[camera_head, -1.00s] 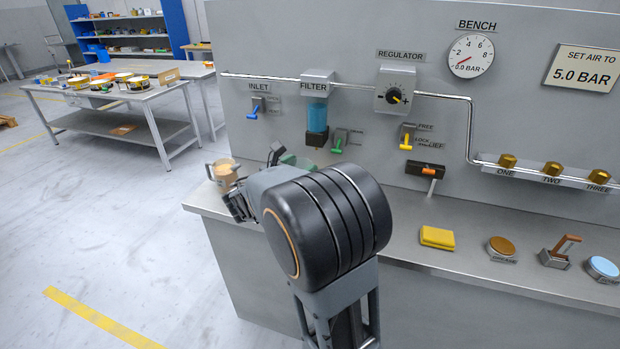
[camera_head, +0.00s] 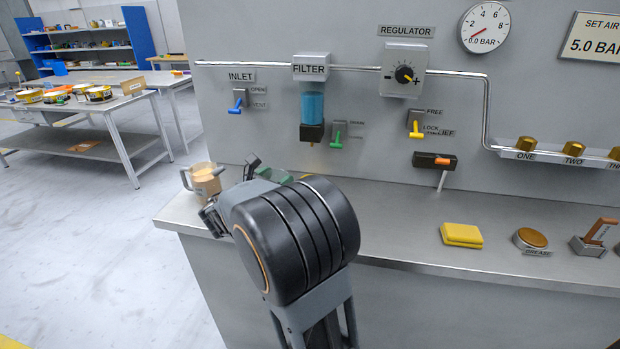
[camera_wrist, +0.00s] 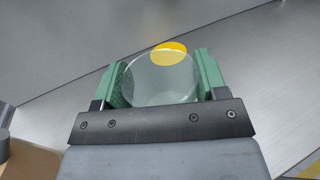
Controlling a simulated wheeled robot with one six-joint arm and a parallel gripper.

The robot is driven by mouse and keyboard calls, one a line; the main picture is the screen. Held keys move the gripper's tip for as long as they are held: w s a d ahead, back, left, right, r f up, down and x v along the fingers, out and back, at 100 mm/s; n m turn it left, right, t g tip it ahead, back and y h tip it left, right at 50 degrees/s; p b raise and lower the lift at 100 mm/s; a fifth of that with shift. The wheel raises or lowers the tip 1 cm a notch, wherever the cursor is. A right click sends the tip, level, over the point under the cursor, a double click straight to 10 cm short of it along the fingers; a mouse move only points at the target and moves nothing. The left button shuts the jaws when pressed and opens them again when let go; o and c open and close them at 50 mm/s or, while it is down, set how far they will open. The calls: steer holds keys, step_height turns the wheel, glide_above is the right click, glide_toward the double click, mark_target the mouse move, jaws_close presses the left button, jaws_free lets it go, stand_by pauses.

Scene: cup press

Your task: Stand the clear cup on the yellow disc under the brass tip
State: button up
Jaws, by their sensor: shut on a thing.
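The clear cup (camera_wrist: 158,82) is between the green pads of my gripper (camera_wrist: 160,72) in the wrist view, seen from above as a round transparent rim. My gripper is shut on it. The yellow disc (camera_wrist: 169,47) shows just beyond the cup, and the cup's far rim overlaps its near edge in the picture. I cannot tell the cup's height above the bench. In the head view my arm hides most of the cup, and a green pad (camera_head: 274,174) shows above the arm. The brass tip (camera_head: 311,144) points down under the blue filter bowl (camera_head: 311,107).
A mug with tan contents (camera_head: 205,179) stands left of my gripper, close to it, at the bench end. The filter and a green lever (camera_head: 337,134) are on the panel behind. A yellow sponge (camera_head: 462,235) and a grease tin (camera_head: 530,238) lie to the right.

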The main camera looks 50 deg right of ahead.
steer(key=w+d, duration=0.1)
steer(key=d, duration=1)
steer(key=w+d, duration=0.1)
steer(key=d, duration=0.4)
steer(key=shift+w+d+b, duration=0.15)
steer(key=shift+w+b, duration=0.15)
steer(key=shift+b, duration=0.05)
steer(key=shift+f+b, duration=0.45)
steer(key=shift+f, duration=1.3)
steer(key=shift+f, duration=0.2)
steer(key=o, duration=0.9)
steer(key=shift+r, duration=0.25)
steer(key=a, duration=0.4)
steer(key=s+a, duration=0.1)
steer(key=a, duration=0.3)
steer(key=s+a, duration=0.1)
steer(key=a, duration=0.2)
steer(key=shift+a+p, duration=0.3)
steer(key=shift+a, duration=0.1)
